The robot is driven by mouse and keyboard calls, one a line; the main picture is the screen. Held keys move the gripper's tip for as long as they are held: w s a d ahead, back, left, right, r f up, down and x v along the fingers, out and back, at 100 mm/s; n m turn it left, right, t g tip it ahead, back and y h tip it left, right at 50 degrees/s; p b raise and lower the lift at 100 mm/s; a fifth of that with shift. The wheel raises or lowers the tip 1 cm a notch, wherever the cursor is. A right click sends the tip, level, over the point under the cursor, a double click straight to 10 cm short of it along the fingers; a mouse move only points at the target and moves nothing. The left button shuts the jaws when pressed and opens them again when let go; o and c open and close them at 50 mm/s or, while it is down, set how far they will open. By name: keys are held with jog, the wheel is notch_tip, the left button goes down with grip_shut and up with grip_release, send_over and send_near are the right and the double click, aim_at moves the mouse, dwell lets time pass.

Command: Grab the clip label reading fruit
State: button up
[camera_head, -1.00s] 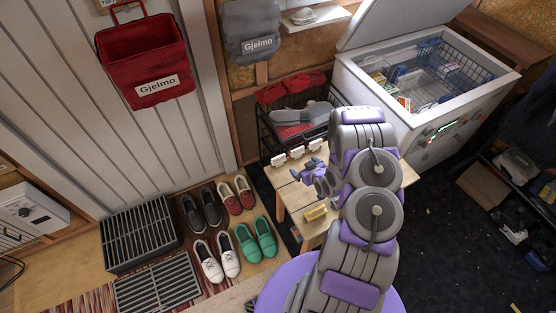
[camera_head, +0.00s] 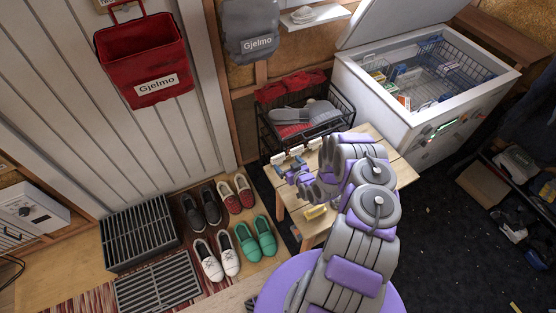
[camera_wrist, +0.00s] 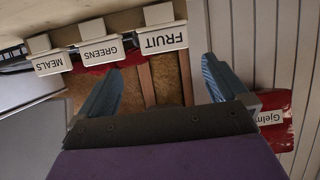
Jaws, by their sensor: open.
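The clip label reading FRUIT (camera_wrist: 163,40) is white with dark letters, on the right of a row in the wrist view. To its left are the clip labels GREENS (camera_wrist: 98,50) and MEALS (camera_wrist: 50,63). My gripper (camera_wrist: 161,68) is open and empty, its blue fingers pointing toward the row. FRUIT lies beyond the fingertips, across the gap between them, with no contact visible. In the head view my gripper (camera_head: 289,167) is low beside the white clips on the wooden table (camera_head: 380,150); their lettering is too small to read there.
A black wire basket (camera_head: 345,112) holding grey and red items stands behind the clips. An open chest freezer (camera_head: 400,125) stands to the right. Several shoes (camera_head: 228,225) are on the floor at left.

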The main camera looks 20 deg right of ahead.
aim_at(279, 156)
jog(key=x, duration=0.3)
jog(key=shift+w+f, duration=0.2)
jog(key=shift+a+b+x, duration=0.2)
jog(key=shift+b+x, duration=0.1)
jog(key=shift+x, duration=1)
jog(key=shift+a+b+x, duration=0.2)
jog(key=shift+b+x, duration=0.05)
jog(key=shift+x, duration=1.05)
jog(key=shift+r, duration=0.1)
jog(key=shift+c, duration=0.5)
jog(key=c, duration=0.8)
jog(key=shift+r, duration=0.15)
